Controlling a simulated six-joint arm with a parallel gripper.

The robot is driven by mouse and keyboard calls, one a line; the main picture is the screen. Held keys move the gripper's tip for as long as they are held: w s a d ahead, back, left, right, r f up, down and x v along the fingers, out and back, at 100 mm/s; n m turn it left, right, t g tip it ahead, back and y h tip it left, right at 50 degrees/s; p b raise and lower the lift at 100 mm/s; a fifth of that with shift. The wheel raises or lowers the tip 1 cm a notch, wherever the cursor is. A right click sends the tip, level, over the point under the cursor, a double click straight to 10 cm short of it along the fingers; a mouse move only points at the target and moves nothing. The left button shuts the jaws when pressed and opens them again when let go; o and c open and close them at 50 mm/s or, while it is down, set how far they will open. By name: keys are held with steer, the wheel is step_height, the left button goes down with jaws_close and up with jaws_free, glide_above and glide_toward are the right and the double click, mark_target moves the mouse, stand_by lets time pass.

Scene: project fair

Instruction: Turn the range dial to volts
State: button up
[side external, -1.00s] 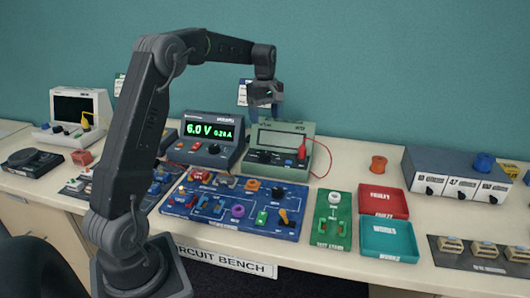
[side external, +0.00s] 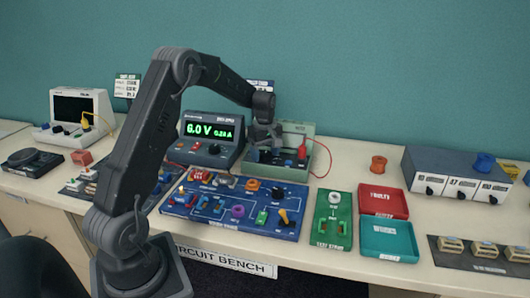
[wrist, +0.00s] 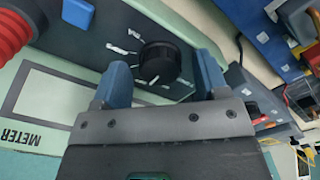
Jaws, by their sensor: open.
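The range dial (wrist: 159,63) is a round black knob on the dark panel of the green meter (side external: 297,138), with white marks around it in the wrist view. I cannot read the marks clearly enough to tell its setting. My gripper (wrist: 163,75) is open, its two blue fingers on either side of the dial; I cannot tell whether they touch it. In the side view my gripper (side external: 266,148) is down in front of the meter and hides the dial. A red plug (side external: 302,152) stands at the right of the meter's panel; it also shows in the wrist view (wrist: 14,34).
A power supply (side external: 209,138) reading 6.0 V stands close on the left. A blue circuit board (side external: 232,222) lies in front. A green test stand (side external: 333,229), a red tray (side external: 383,200) and a teal tray (side external: 387,241) are to the right.

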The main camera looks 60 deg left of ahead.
steer(key=shift+c, duration=0.3)
steer(key=c, duration=0.9)
steer(key=shift+o, duration=0.2)
steer(key=shift+m, duration=3.5)
steer(key=o, duration=0.9)
